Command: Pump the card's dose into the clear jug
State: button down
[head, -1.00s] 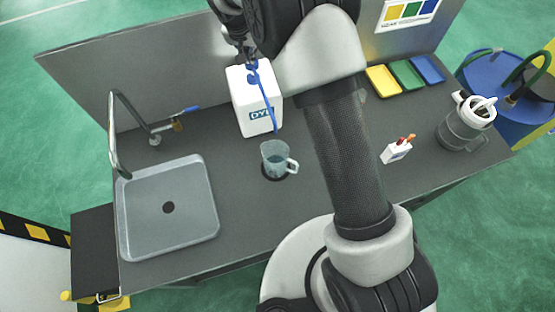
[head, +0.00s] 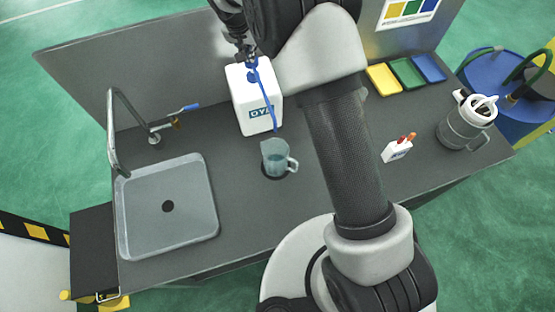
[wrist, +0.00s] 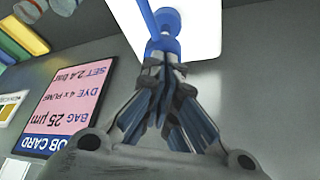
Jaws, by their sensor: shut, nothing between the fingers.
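The white dye container (head: 257,101) stands on the bench near the back panel, with a blue pump head and long blue spout (head: 266,88) on top. The clear jug (head: 276,157) stands upright on a dark round spot in front of it, with the spout's end above or near its rim. My gripper (head: 248,52) is shut and empty at the pump head. In the wrist view my gripper (wrist: 168,108) overlaps the blue pump head (wrist: 165,42); I cannot tell if they touch. The pink job card (wrist: 68,100) reads "DYE 4 x PUMP", upside down.
A sink (head: 168,205) with a tap (head: 118,130) lies at the left. At the right are yellow, green and blue trays (head: 408,74), a small white holder (head: 397,151) and a lidded jug (head: 466,122). My arm crosses the middle.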

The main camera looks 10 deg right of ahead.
jog(key=shift+s+f+b, duration=0.1)
jog(key=shift+f+b, duration=0.95)
jog(key=shift+f, duration=0.35)
jog(key=shift+r+p, duration=0.7)
jog(key=shift+r, duration=1.05)
notch_tip(320, 180, up, 6)
jog(key=p, duration=0.3)
